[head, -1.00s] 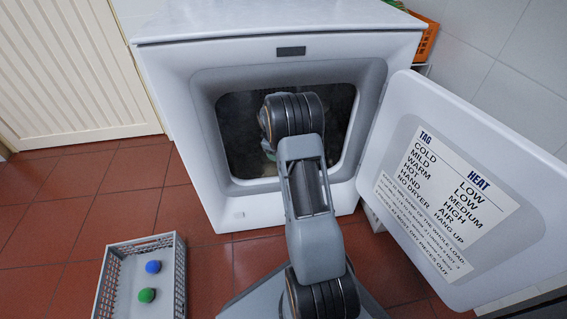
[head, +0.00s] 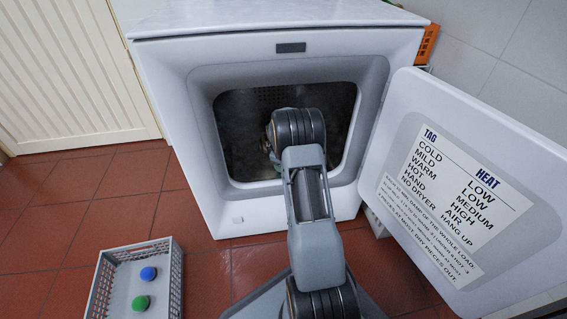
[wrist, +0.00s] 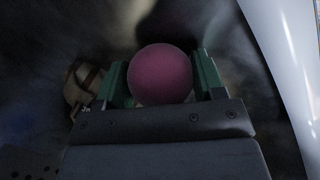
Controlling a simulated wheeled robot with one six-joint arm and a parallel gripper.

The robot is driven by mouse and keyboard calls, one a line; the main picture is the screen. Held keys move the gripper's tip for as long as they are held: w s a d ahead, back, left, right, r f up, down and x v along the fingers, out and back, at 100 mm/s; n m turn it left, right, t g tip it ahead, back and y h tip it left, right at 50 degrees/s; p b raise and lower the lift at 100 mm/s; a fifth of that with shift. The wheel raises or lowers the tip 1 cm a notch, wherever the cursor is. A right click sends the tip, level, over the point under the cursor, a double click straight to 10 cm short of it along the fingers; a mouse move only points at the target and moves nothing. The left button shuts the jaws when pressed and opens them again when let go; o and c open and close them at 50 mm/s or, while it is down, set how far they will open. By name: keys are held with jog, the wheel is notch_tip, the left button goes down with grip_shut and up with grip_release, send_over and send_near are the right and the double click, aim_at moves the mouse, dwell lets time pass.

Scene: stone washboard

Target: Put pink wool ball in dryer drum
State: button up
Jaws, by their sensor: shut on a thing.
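The pink wool ball (wrist: 161,76) is held between the two green fingers of my gripper (wrist: 162,85) in the wrist view. The dryer drum (head: 238,135) is the dark opening in the white dryer in the head view. My arm reaches through the opening, and its front end hides the gripper and the ball in the head view. In the wrist view, dark drum walls surround the ball, with a pale curved rim at the right.
The dryer door (head: 480,190) stands open to the right, with a label on it. A grey basket (head: 172,290) on the red tile floor holds a blue ball (head: 148,273) and a green ball (head: 141,303). A tan and dark item (wrist: 82,84) lies left of the gripper inside the drum.

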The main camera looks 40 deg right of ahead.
jog(key=shift+f, duration=0.1)
jog(key=o, duration=0.9)
jog(key=p+v, duration=0.3)
jog(key=v, duration=0.5)
jog(key=shift+a+p, duration=0.15)
jog(key=shift+p, duration=0.15)
jog(key=s+a+r+m, duration=0.2)
jog(key=s+a+r, duration=0.3)
jog(key=a+r, duration=0.5)
jog(key=s+a+r+m+y, duration=0.1)
jog(key=s+a+r, duration=0.1)
jog(key=s+a, duration=0.5)
jog(key=s+a+r+m+t+y, duration=0.1)
jog(key=s+a+r+m, duration=0.1)
jog(key=s+a, duration=0.5)
jog(key=s+r, duration=0.1)
jog(key=s, duration=0.3)
jog(key=shift+s+a+r+m, duration=0.3)
jog(key=shift+s+a+r, duration=0.05)
jog(key=shift+s+a, duration=0.05)
